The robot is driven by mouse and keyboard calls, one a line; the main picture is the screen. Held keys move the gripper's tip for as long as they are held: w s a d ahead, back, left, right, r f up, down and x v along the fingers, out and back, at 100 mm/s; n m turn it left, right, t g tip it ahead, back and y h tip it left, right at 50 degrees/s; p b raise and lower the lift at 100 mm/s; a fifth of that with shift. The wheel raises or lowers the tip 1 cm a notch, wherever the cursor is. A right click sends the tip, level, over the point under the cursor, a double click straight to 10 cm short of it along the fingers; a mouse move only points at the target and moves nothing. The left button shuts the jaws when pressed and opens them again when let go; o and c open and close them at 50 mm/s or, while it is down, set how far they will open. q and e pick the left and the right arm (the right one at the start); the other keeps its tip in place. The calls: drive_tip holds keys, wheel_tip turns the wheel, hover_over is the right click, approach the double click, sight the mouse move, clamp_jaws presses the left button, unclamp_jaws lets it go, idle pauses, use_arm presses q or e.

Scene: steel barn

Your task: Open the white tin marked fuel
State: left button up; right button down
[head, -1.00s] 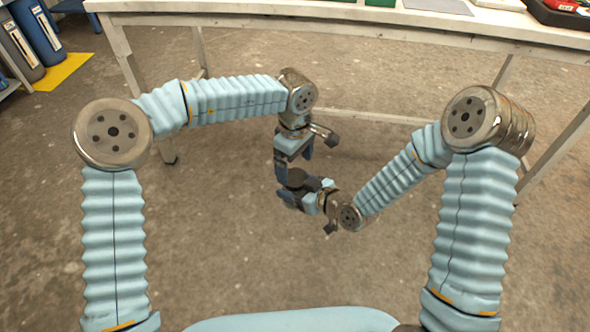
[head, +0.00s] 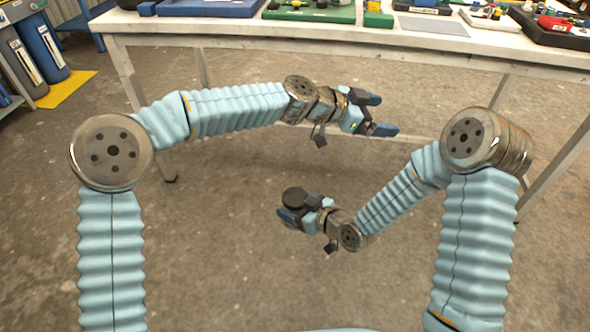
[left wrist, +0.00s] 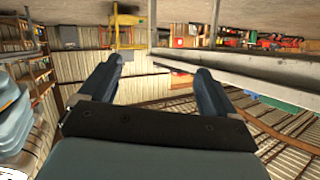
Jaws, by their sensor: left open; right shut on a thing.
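My right gripper (head: 291,216) is shut on a round thing with a dark top (head: 294,197), held upright over the floor in the middle of the head view. I see it from above; its side is mostly hidden by the fingers, and no white surface or fuel marking shows. My left gripper (head: 384,115) is open and empty, pointing right, above and to the right of the held thing and apart from it. In the left wrist view its two fingers (left wrist: 160,82) stand wide apart with nothing between them.
A long white table (head: 300,33) runs across the back, with a green tray (head: 312,14), a blue tray (head: 210,8), a grey mat (head: 432,26) and a dark tray (head: 550,34) on it. The concrete floor between is clear.

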use_arm(q)
drive_tip(key=s+a+f+m+g+y, duration=0.1)
drive_tip(key=s+f+m+g+y, duration=0.1)
drive_tip(key=s+f+m+g, duration=0.15)
drive_tip(key=m+y, duration=0.9)
drive_tip(key=y, duration=0.2)
hover_over(295, 196)
drive_tip(key=shift+n+t, duration=0.25)
wheel_tip(295, 196, down, 9)
drive_tip(key=shift+d+r, duration=0.1)
drive_tip(key=shift+r, duration=0.05)
drive_tip(key=shift+y, duration=0.3)
wheel_tip(295, 196, down, 8)
drive_tip(key=shift+r, duration=0.1)
drive_tip(key=c, duration=1.1)
drive_tip(key=shift+n, duration=1.4)
drive_tip(key=shift+r, duration=0.2)
